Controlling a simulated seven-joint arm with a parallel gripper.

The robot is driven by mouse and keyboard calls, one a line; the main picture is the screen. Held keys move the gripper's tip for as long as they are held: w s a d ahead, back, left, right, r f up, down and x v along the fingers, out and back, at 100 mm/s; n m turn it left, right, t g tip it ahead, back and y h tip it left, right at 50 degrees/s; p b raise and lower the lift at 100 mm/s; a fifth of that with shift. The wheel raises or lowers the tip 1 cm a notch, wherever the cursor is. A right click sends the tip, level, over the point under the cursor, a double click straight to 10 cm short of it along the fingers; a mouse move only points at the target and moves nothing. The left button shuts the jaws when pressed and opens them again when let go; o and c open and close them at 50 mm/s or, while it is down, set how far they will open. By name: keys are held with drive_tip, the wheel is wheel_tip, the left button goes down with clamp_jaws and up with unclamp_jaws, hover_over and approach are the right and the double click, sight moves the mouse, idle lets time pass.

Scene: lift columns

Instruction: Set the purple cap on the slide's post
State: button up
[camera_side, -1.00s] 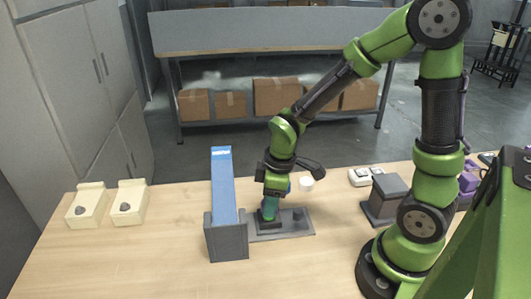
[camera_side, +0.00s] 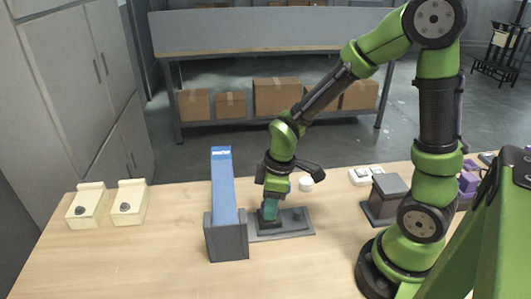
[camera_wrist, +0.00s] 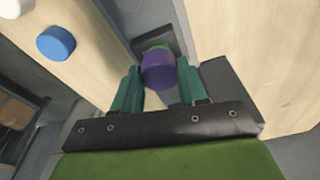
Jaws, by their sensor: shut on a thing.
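The purple cap (camera_wrist: 158,68) sits between the two teal fingers of my gripper (camera_wrist: 159,64) in the wrist view. My gripper is shut on it. In the side view my gripper (camera_side: 269,211) points down at the left part of a grey base plate (camera_side: 296,230), with a dark block (camera_side: 268,221) directly at the fingertips. This plate looks like the slide. The cap cannot be made out in the side view, and I cannot see a post under it. Whether the cap touches anything below is hidden.
A tall blue panel (camera_side: 222,185) in a grey holder (camera_side: 227,242) stands close to the left of my gripper. A white cylinder (camera_side: 305,184) and a blue one (camera_wrist: 56,43) stand nearby. A grey block (camera_side: 386,195) is to the right. Two cream blocks (camera_side: 128,205) lie far left.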

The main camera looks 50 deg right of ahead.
drive_tip(key=o, duration=1.1)
drive_tip(key=shift+o, duration=0.5)
drive_tip(key=o, duration=0.3)
drive_tip(key=shift+r, duration=3.55)
